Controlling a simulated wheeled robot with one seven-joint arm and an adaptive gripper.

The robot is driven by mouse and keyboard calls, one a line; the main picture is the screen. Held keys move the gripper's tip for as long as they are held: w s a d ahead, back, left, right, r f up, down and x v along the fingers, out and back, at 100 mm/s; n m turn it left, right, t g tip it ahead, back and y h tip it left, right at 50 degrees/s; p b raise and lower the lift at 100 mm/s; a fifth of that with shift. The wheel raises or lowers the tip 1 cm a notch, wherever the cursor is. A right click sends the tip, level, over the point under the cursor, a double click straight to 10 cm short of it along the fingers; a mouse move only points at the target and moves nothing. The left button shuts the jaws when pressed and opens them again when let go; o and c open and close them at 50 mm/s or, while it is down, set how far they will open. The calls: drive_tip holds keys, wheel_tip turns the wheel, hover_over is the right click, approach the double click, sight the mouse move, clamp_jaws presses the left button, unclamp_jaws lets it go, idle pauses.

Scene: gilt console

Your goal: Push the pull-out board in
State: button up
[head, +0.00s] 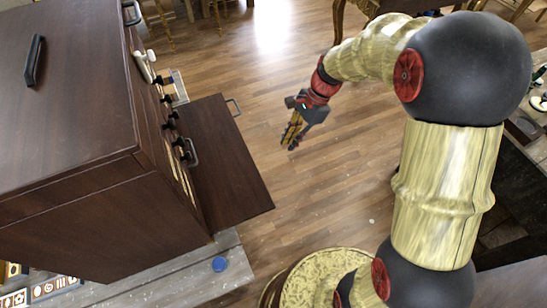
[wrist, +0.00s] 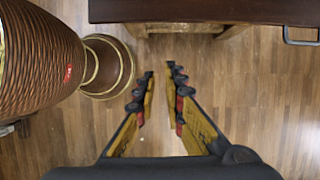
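The pull-out board (head: 225,160) is a flat dark brown panel sticking out from the right side of a dark wooden cabinet in the head view.
The cabinet (head: 75,105) fills the left, with several knobs and handles on its side facing the board. A blue round object (head: 219,264) lies on a grey surface below. Bare wooden floor (head: 275,65) shows around my gripper. A cluttered dark table (head: 525,125) stands at the right edge.

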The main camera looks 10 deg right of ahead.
sight(217, 186)
drive_tip(key=shift+a, duration=0.25)
drive_tip(key=shift+c, duration=0.7)
drive_tip(key=shift+f, duration=0.3)
clamp_jaws()
drive_tip(key=s+a+f+b, duration=0.2)
drive_tip(key=a+f, duration=0.5)
drive_tip(key=f, duration=0.1)
drive_tip(key=shift+f+b, duration=0.35)
drive_tip(key=shift+b, duration=0.05)
drive_tip(key=shift+s+a, duration=0.1)
drive_tip(key=shift+a, duration=0.05)
drive_tip(key=s+a+p, duration=0.1)
drive_tip(key=a, duration=0.4)
drive_tip(key=s+a+p, duration=0.2)
drive_tip(key=a, duration=0.4)
drive_tip(key=s+a+p, duration=0.1)
drive_tip(key=a+p, duration=0.1)
drive_tip(key=a, duration=0.3)
drive_tip(key=shift+s+a, duration=0.4)
